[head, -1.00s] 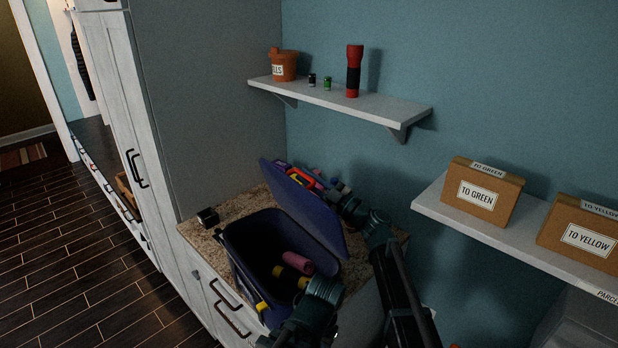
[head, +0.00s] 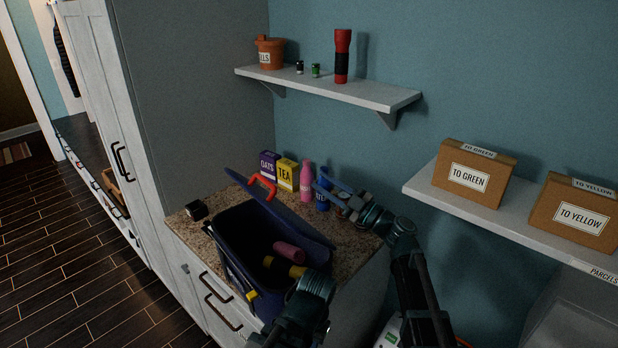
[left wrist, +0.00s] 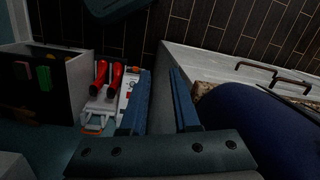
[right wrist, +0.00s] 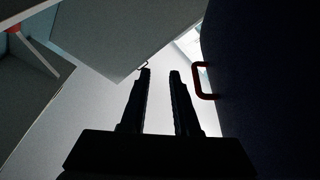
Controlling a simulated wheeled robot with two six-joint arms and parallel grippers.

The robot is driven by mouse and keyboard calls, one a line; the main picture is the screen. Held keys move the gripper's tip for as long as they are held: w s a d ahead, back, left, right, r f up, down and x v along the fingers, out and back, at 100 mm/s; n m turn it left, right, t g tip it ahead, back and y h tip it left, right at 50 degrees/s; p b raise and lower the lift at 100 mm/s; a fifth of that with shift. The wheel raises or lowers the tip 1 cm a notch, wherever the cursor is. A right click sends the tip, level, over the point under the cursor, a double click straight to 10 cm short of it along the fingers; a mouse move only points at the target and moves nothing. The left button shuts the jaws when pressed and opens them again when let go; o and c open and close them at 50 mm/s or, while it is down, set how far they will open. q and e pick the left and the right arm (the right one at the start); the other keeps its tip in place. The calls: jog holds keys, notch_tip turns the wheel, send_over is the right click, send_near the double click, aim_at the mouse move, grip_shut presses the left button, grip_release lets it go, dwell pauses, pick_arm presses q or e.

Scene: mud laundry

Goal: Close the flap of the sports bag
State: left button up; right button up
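The dark blue sports bag (head: 236,262) stands on the granite counter. Its flap (head: 285,217) is raised and seen nearly edge-on, with a red handle (head: 262,186) on its outer side. The bag's mouth is open, showing a pink roll (head: 288,251) and a yellow-and-black item (head: 284,268). My right gripper (head: 325,190) is behind the flap; in the right wrist view it is open and empty (right wrist: 159,75), with the red handle (right wrist: 204,82) just right of its fingers. My left gripper is open beside the bag in the left wrist view (left wrist: 160,80); its fingertips are hidden in the head view.
Behind the flap stand an oats box (head: 268,164), a tea box (head: 287,174), a pink bottle (head: 306,182) and a blue container (head: 322,194). Shelves (head: 330,91) hang above and to the right (head: 425,188).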

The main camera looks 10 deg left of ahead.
jog(key=shift+b+v, duration=0.5)
jog(key=shift+v, duration=1.8)
jog(key=shift+f, duration=0.1)
